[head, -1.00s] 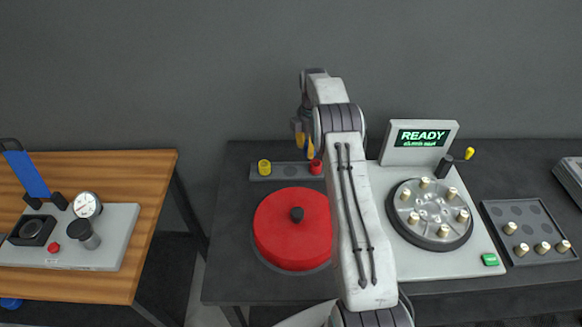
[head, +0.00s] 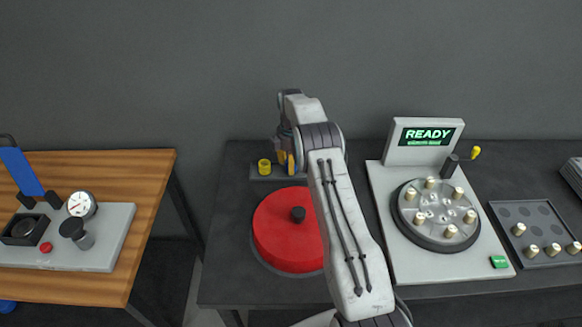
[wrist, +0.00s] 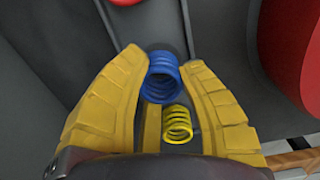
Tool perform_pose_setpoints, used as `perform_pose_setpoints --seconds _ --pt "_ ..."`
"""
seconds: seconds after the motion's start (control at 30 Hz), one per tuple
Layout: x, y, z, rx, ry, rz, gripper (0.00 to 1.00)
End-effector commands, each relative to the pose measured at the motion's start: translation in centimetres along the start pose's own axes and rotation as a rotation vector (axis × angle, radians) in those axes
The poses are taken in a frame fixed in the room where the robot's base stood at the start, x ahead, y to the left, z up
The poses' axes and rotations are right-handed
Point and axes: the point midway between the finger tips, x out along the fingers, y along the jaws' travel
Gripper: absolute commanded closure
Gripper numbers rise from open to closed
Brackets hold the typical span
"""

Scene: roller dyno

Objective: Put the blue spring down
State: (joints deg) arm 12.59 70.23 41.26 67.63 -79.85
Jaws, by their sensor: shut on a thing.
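My gripper (head: 289,163) is over the small grey spring rack (head: 258,178) at the back of the dark table. In the wrist view its yellow fingers (wrist: 160,68) are shut on the blue spring (wrist: 160,82), which sits between the fingertips. The head view does not show the blue spring. The yellow spring (head: 264,166) stands at the rack's left end; it also shows in the wrist view (wrist: 178,125), close beside the blue one. I cannot tell whether the blue spring touches the rack.
A large red disc with a black knob (head: 285,240) lies in front of the rack. A grey machine with a READY screen (head: 425,136) and a round holder stands to the right. A red thing (wrist: 100,3) shows at the wrist view's top edge.

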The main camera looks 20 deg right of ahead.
Motion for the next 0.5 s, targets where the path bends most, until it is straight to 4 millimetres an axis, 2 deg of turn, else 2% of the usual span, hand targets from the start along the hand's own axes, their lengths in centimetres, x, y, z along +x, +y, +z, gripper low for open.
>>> perform_pose_setpoints --seconds 0.03,0.47,0.5 --pt "0.46 0.01 0.01 0.000 0.000 0.001 0.97" --pt "0.79 0.02 0.02 0.000 0.000 0.001 0.97" --pt "0.68 0.02 0.01 0.000 0.000 0.001 0.62"
